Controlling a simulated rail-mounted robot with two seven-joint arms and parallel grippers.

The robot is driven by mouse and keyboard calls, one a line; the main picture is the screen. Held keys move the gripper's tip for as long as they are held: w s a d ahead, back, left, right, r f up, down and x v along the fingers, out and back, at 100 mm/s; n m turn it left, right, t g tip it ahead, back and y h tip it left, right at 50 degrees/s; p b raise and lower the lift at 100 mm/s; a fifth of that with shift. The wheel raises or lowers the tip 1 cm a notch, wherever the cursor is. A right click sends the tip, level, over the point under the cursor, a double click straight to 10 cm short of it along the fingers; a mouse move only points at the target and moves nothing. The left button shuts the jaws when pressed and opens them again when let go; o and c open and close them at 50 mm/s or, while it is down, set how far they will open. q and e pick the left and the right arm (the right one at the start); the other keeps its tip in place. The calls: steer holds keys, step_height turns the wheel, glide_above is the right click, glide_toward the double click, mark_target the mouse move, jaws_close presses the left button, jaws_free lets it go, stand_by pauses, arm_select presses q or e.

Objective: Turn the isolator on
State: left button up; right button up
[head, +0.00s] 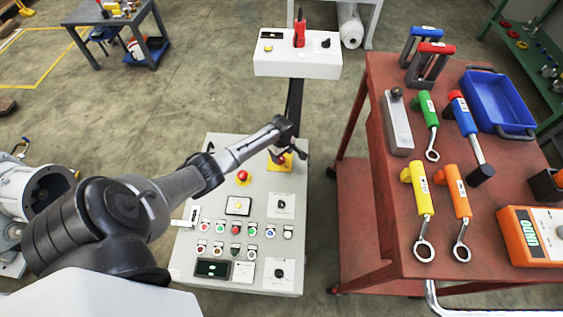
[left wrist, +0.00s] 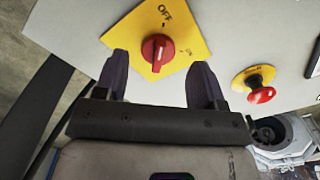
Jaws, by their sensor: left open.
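The isolator is a red rotary knob (left wrist: 157,50) on a yellow plate (left wrist: 190,30). The plate also shows at the top right of the grey control panel in the head view (head: 287,166). The knob's raised bar lines up roughly with the OFF mark. A second, blurred mark is to its right in the left wrist view. My left gripper (head: 284,153) is over the plate and partly covers the knob in the head view. In the left wrist view its open fingers (left wrist: 161,60) stand on either side of the knob, with gaps visible. My right gripper is not in view.
A red emergency-stop button (head: 243,176) on yellow is beside the isolator. Buttons, lamps and black switches fill the lower control panel (head: 205,265). A white box (head: 270,65) stands behind. A red tool cart (head: 375,215) with wrenches and a blue bin (head: 497,100) is right.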

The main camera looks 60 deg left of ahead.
mark_target(282, 158)
arm_select(q)
steer(key=shift+f+b, duration=0.75)
steer(key=shift+f, duration=0.85)
steer(key=shift+c, duration=0.5)
steer(key=c, duration=0.7)
